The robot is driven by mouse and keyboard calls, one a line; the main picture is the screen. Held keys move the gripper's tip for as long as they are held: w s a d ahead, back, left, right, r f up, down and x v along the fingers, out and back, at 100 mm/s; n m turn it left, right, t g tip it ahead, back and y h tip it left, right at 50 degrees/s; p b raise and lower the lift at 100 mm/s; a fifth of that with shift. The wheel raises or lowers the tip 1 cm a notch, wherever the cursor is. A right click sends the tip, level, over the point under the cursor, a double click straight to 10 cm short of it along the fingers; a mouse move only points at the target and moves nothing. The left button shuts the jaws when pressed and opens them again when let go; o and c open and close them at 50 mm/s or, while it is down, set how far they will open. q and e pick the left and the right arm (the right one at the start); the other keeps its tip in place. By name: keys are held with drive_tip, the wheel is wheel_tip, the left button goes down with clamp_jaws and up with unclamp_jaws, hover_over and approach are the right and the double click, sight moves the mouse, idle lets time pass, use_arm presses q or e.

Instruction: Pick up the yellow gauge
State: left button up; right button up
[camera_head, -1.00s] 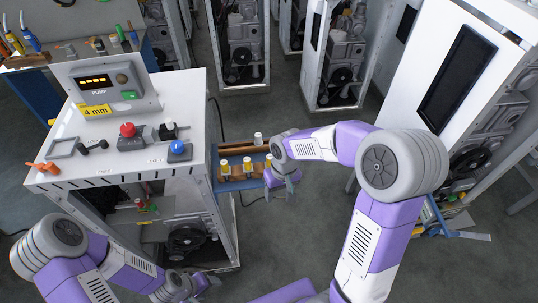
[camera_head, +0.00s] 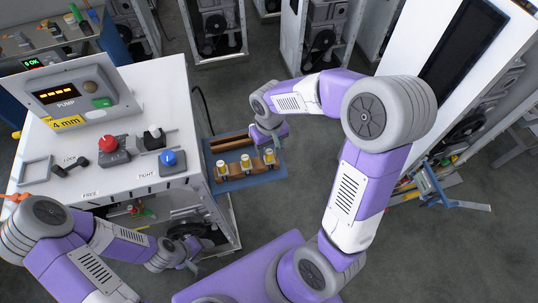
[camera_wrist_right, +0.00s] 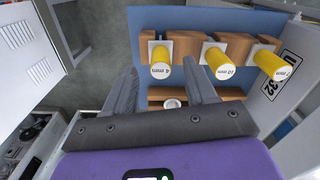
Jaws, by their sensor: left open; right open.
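Three yellow gauges with white tops stand in a row in wooden holders on a blue tray (camera_head: 240,183): left (camera_head: 222,168), middle (camera_head: 246,162) and right (camera_head: 269,157). The right wrist view shows them as yellow cylinders: one marked 4 mm (camera_wrist_right: 161,62), a middle one (camera_wrist_right: 218,63) and one at the right (camera_wrist_right: 268,62), whose markings are hard to read. My right gripper (camera_head: 272,138) is open and empty, just behind the right gauge in the head view. In the wrist view its fingers (camera_wrist_right: 165,80) point toward the 4 mm gauge, apart from it. My left gripper (camera_head: 190,263) is open, low beside the cabinet.
A white cabinet (camera_head: 190,90) with a pump panel labelled 4 mm (camera_head: 66,122), red and blue knobs stands left of the tray. A small white round piece (camera_wrist_right: 172,103) shows between the right fingers. Tall machine cabinets stand behind and right. Grey floor is open right of the tray.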

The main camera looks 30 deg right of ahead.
sight(269, 158)
drive_tip(key=shift+f, duration=1.45)
clamp_jaws()
drive_tip(key=shift+r, duration=0.1)
